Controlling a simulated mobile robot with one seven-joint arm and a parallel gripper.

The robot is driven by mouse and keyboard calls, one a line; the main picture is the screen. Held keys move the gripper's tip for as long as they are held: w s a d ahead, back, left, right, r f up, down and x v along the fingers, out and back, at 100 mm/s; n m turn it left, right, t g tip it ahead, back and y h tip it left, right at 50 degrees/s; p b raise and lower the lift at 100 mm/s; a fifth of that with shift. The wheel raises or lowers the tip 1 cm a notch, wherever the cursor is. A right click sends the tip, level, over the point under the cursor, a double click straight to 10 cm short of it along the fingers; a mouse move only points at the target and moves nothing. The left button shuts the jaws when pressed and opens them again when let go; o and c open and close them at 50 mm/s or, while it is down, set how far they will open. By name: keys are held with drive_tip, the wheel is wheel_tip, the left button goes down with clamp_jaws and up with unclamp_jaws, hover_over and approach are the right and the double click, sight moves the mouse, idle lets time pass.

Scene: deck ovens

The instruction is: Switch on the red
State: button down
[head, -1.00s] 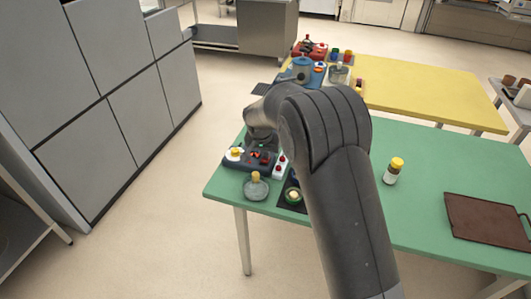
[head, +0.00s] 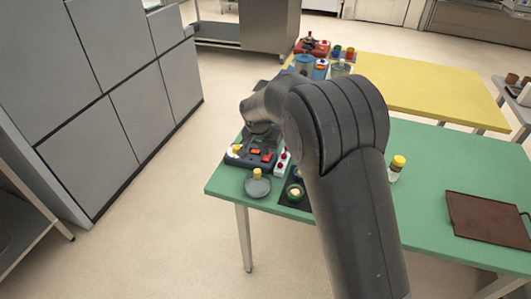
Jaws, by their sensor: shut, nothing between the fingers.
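A dark control box (head: 240,163) sits at the left end of the green table. It carries red switches (head: 267,157) and a yellow knob on a white base (head: 234,152). Beside it on the right stands a white strip with red buttons (head: 283,162). My gripper (head: 262,137) is shut and empty, just above and behind the box's back edge. My wrist and arm hide most of the fingers, and I cannot tell if they touch the box. Whether any red switch is on is too small to tell.
A yellow table (head: 430,90) with a red device (head: 312,47) is behind.

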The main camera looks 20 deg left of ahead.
drive_tip(key=v, duration=1)
drive_tip(key=shift+s+r, duration=0.2)
drive_tip(key=shift+s, duration=0.2)
drive_tip(key=shift+w+a+r+t, duration=0.15)
drive_tip(key=shift+w+t, duration=0.15)
drive_tip(key=shift+w, duration=0.55)
drive_tip(key=x, duration=1.4)
